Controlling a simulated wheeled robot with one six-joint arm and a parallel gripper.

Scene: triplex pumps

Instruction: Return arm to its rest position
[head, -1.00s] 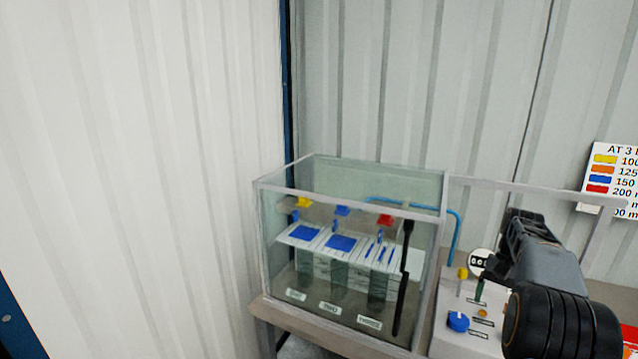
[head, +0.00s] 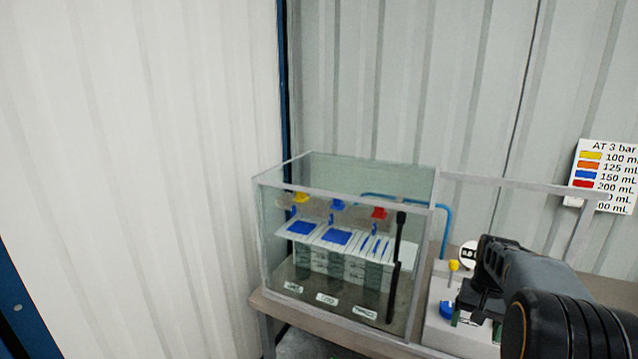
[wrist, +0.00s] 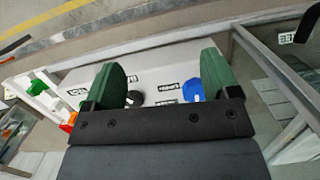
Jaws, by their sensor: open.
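My arm reaches in from the lower right of the head view. My gripper (head: 468,316) is low over the white control box (head: 440,334) and hides part of it. The box's blue knob (head: 447,310) is just left of the gripper. The knob also shows in the wrist view (wrist: 193,92), beside the right finger, with a black knob (wrist: 134,98) by the left finger.
A glass tank (head: 345,285) with blue-topped blocks stands left of the box on a bench. A grey rail (head: 510,185) runs behind the arm. A gauge (head: 468,255) and a yellow knob (head: 453,266) are close to the gripper. A wall sign (head: 605,175) hangs at right.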

